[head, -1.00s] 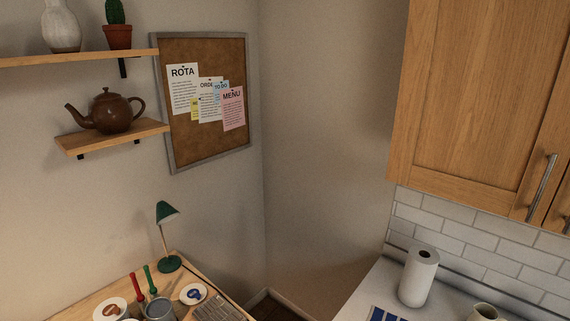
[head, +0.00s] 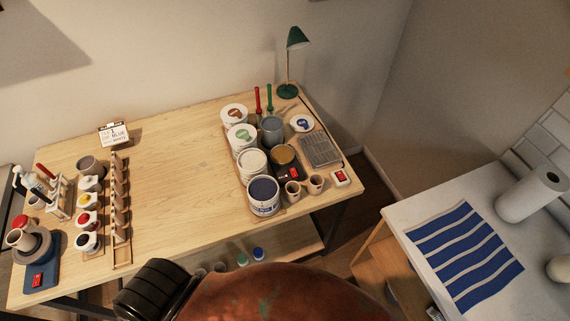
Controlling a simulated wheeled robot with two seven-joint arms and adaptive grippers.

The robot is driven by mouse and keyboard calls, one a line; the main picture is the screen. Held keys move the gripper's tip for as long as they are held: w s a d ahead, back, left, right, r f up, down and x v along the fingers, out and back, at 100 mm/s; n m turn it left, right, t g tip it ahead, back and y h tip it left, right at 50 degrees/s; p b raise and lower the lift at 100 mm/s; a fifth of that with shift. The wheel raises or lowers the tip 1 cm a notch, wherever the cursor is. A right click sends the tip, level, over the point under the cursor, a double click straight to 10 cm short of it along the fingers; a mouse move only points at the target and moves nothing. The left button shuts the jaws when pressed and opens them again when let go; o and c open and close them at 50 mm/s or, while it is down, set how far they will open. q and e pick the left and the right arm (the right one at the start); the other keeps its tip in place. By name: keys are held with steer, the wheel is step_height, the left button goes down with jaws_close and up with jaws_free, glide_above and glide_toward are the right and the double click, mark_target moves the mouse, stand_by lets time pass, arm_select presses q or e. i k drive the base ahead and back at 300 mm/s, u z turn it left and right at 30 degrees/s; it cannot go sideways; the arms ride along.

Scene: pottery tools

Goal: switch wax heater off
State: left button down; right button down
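A dark round pot with amber-brown contents (head: 284,155), which looks like the wax heater, stands on the right part of the wooden table in the head view. A red switch on a dark base (head: 294,173) shows just in front of it. Its on or off position is too small to tell. A second red switch on a small white block (head: 340,177) lies near the table's right edge; I cannot tell whether it belongs to the heater. Neither of my grippers is in view.
Tubs and cups, among them a blue-glaze tub (head: 263,196), crowd around the pot. A green lamp (head: 291,62) stands behind. The middle of the wooden table (head: 185,180) is clear. A white counter (head: 415,205) with a paper roll (head: 532,194) is at right.

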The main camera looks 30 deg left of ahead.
mark_target(293, 171)
steer(key=u, duration=0.75)
